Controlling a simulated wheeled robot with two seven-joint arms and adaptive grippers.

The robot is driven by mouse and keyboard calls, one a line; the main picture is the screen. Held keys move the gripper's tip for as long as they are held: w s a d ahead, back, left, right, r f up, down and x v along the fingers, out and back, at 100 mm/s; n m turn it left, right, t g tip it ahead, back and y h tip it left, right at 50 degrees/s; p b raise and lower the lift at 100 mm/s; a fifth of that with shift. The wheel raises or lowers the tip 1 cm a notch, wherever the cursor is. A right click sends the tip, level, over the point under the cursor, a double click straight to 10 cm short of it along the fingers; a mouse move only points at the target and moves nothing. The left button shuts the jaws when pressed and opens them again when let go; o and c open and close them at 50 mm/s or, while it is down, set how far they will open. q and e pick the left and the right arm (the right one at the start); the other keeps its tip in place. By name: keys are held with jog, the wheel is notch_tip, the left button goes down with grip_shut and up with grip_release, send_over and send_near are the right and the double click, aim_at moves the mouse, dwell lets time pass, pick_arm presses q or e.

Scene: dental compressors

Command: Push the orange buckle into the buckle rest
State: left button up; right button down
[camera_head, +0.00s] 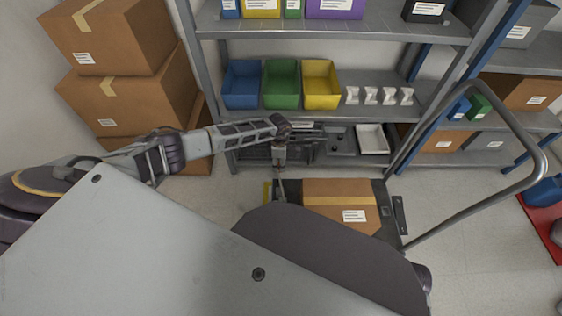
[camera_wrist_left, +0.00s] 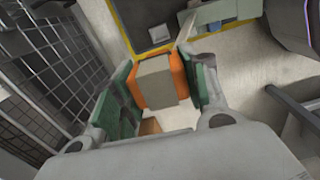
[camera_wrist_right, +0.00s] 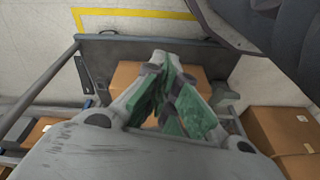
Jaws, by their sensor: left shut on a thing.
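The orange buckle (camera_wrist_left: 137,86) shows in the left wrist view as orange sides around a grey-beige block. My left gripper (camera_wrist_left: 158,90) is shut on it, with a green pad against each side. In the head view my left gripper (camera_head: 280,158) points down near the back left of a cart; the buckle is too small to make out there. My right gripper (camera_wrist_right: 172,98) shows in its wrist view with its green pads together, above the cart, and nothing is visible between them. It is hidden in the head view. I cannot identify the buckle rest with certainty.
A cardboard box (camera_head: 340,202) sits on the dark cart (camera_head: 290,193), whose tubular handle (camera_head: 537,160) rises at the right. Behind stands a grey shelf (camera_head: 345,30) with blue, green and yellow bins. Stacked cartons (camera_head: 125,95) stand at the left.

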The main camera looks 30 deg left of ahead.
pick_arm(q)
jog(key=shift+a+f+n, duration=0.15)
jog(key=shift+f+n, duration=0.05)
jog(key=shift+n, duration=0.2)
jog(key=shift+f, duration=0.2)
